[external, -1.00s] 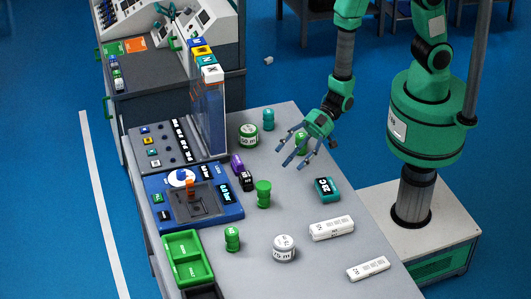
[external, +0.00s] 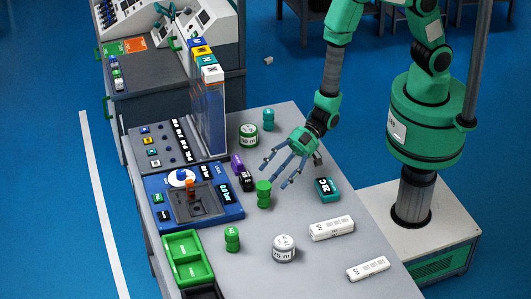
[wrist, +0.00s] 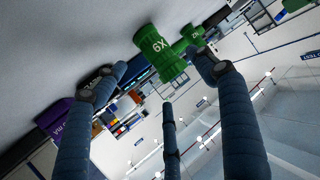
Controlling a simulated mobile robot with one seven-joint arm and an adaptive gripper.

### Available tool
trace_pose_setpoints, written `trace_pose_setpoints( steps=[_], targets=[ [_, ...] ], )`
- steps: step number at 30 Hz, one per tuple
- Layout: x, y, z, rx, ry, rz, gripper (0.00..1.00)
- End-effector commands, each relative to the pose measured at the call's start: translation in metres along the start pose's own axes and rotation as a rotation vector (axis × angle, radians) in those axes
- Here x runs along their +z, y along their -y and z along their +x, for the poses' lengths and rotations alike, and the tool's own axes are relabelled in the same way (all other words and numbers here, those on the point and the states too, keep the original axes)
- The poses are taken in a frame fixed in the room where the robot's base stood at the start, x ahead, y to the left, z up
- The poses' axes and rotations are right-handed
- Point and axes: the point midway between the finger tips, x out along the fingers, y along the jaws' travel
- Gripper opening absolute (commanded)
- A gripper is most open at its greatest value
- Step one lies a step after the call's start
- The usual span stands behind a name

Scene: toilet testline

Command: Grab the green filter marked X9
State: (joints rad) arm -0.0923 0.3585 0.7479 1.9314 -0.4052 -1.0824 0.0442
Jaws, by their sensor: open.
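The green filter marked X9 (wrist: 160,52) shows in the wrist view, just beyond my fingertips, its label facing the camera. In the external view a green waisted filter (external: 263,194) that looks like the same one stands upright on the grey table; its label is not readable there. My gripper (external: 275,174) is open and empty, above the table and just up and right of that filter. Its fingers spread in the wrist view (wrist: 155,85), apart from the filter. A second green piece (wrist: 191,38) shows behind the X9 filter, its marking partly hidden by a finger.
Black and purple pieces (external: 237,165) lie left of my gripper. A teal box (external: 327,189) is to its right. A green piece (external: 232,239), a round white jar (external: 284,248) and white boxes (external: 331,228) stand nearer the front. A blue device (external: 228,214) is at left.

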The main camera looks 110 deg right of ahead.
Motion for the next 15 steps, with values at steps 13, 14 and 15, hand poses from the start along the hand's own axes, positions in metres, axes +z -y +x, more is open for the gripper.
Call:
trace_pose_setpoints(
  steps=[13, 14, 15],
  targets=[
    [0.0, 0.0, 0.013, -0.001, -0.001, -0.001, 0.71],
    [0.0, 0.001, 0.016, -0.001, -0.001, -0.001, 0.71],
    [0.0, 0.001, 0.021, -0.001, 0.0, -0.001, 0.71]
  ],
)
